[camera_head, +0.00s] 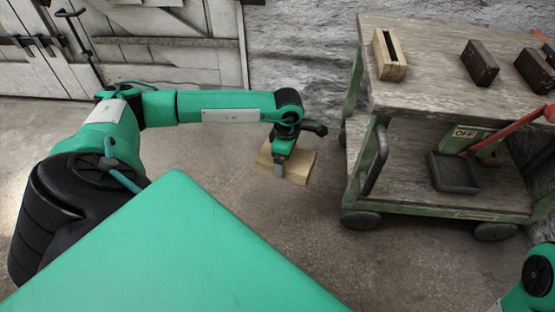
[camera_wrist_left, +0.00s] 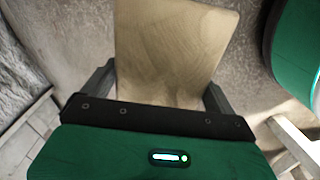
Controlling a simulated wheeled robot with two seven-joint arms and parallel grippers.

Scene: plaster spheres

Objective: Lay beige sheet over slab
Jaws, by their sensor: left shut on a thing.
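The beige sheet (camera_head: 299,168) looks like a pale wood-grained board. My left gripper (camera_head: 280,168) is shut on it and holds it over the floor, left of the trolley. In the left wrist view the sheet (camera_wrist_left: 172,45) lies between the two dark fingers of the gripper (camera_wrist_left: 160,80) and runs up past the top edge. I cannot tell for sure which thing is the slab. My right gripper is not in view; only a green part of my right arm shows at the bottom right.
A green-framed trolley (camera_head: 405,100) stands at the right. Its top carries a slotted pale wooden block (camera_head: 389,54) and dark brown blocks (camera_head: 480,62). Its lower shelf holds a dark tray (camera_head: 453,172) beside an OFF sign (camera_head: 466,133). White wooden doors (camera_head: 160,50) stand behind. Open floor lies between.

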